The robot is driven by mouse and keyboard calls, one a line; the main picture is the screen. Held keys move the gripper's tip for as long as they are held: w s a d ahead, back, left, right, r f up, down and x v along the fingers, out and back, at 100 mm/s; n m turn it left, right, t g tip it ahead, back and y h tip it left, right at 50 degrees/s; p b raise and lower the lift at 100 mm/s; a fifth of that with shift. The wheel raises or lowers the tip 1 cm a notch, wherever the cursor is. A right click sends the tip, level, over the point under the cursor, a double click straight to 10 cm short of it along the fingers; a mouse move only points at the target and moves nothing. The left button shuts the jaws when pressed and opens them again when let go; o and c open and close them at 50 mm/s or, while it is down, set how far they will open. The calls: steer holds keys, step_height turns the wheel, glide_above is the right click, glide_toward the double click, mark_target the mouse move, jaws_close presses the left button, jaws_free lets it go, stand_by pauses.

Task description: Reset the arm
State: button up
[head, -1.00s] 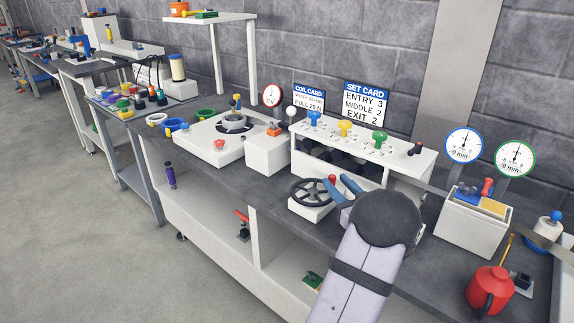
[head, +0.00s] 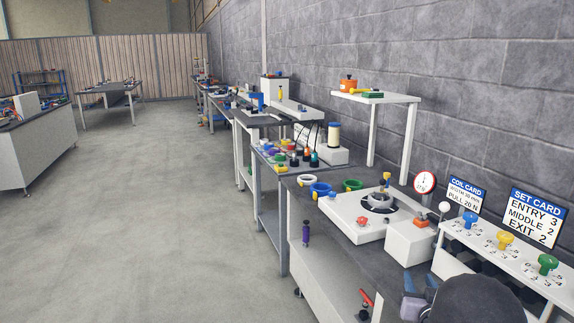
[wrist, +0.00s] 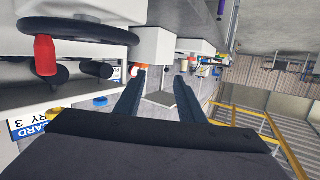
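My gripper (wrist: 160,76) is open in the wrist view, its two blue-grey fingers apart with nothing between them. In the head view my gripper (head: 419,295) is at the bottom right, beside the dark round end of my arm, over the bench's front part. A dark handwheel (wrist: 75,27) with a red knob (wrist: 45,55) shows at the upper left of the wrist view, apart from the fingers. The handwheel is not visible in the head view.
The bench holds a white unit with a round dark hub (head: 378,202), a white box (head: 410,240) and a white panel (head: 520,265) with coloured knobs. A SET CARD sign (head: 537,218) stands behind the panel. Open grey floor (head: 150,220) lies to the left.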

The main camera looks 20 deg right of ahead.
steer(key=w+a+f+n+g+y+b, duration=0.25)
steer(key=a+f, duration=0.35)
steer(key=a, duration=0.5)
steer(key=s+a+f+n+g+y+b, duration=0.1)
steer(key=s+a+f+g+y, duration=0.2)
steer(key=a, duration=0.8)
steer(key=s+a+f+n+g+y, duration=0.15)
steer(key=s+a+f+g, duration=0.35)
steer(key=a, duration=0.6)
steer(key=s+a+f+n+g+y+b, duration=0.1)
steer(key=s+a+f+n+g, duration=0.15)
steer(key=s+a, duration=0.8)
step_height(320, 180, up, 16)
steer(key=d+p, duration=0.2)
steer(key=p, duration=1.3)
steer(key=shift+s, duration=0.45)
steer(key=shift+f+m, duration=0.15)
steer(key=shift+m, duration=0.1)
step_height(320, 180, down, 33)
steer(key=b, duration=3.3)
